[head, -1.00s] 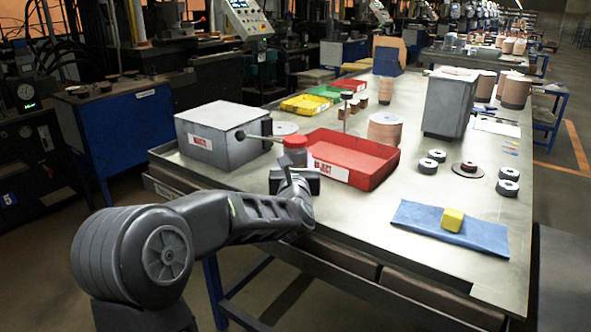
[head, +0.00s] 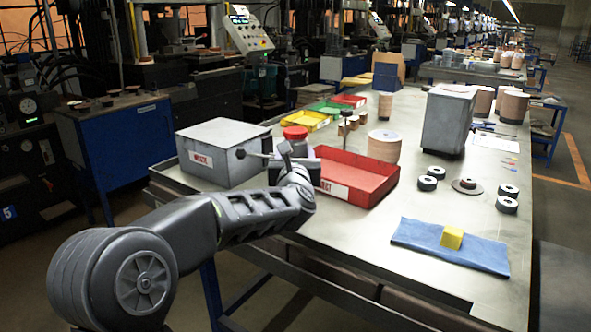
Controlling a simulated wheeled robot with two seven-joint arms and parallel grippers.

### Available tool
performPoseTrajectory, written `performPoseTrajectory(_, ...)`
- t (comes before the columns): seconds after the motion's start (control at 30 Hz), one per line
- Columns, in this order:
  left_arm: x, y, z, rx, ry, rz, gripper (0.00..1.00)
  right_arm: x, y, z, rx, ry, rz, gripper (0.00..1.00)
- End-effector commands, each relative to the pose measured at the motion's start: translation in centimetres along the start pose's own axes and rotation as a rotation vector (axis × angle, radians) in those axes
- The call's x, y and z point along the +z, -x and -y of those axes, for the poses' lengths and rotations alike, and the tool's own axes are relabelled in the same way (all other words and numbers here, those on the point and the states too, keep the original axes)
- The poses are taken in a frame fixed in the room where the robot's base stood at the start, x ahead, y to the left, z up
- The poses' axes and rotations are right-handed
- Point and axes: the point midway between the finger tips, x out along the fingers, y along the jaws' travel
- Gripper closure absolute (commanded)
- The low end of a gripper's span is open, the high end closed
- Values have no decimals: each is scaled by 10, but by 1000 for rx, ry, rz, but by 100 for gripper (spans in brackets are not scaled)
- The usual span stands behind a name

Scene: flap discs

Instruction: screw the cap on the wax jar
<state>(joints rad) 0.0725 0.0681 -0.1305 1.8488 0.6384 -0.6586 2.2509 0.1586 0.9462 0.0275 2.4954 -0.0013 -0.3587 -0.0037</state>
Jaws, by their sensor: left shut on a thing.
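The wax jar (head: 299,149) is a small grey jar with a red cap (head: 295,132) on top, left of the table's middle, between the grey box and the red tray. The cap looks level on the jar; I cannot tell whether it is tight. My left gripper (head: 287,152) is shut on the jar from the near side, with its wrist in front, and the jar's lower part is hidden. The jar appears raised above the table. My right gripper is not in view.
A grey box (head: 222,133) with a red label stands left of the jar, a red tray (head: 372,185) right of it. A dark-knobbed rod (head: 256,155) sticks out near the jar. A blue cloth (head: 410,232) with a yellow block (head: 452,237) lies at right front. Small dark rolls (head: 427,183) lie beyond it.

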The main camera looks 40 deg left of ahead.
Motion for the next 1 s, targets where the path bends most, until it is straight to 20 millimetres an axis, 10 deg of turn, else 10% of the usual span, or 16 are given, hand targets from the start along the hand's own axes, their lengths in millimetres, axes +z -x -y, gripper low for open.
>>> performPoseTrajectory(0.23, 31, 0, 0, 0, 1, 3, 100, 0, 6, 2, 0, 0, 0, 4)
performPoseTrajectory(0.83, 32, 0, 0, -1, 1, 2, 100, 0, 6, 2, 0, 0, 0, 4)
performPoseTrajectory(0.87, 32, 0, 0, 0, 1, 2, 48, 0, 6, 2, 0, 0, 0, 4)
performPoseTrajectory(1.0, 32, 0, 0, 0, 1, 2, 60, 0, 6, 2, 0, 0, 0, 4)
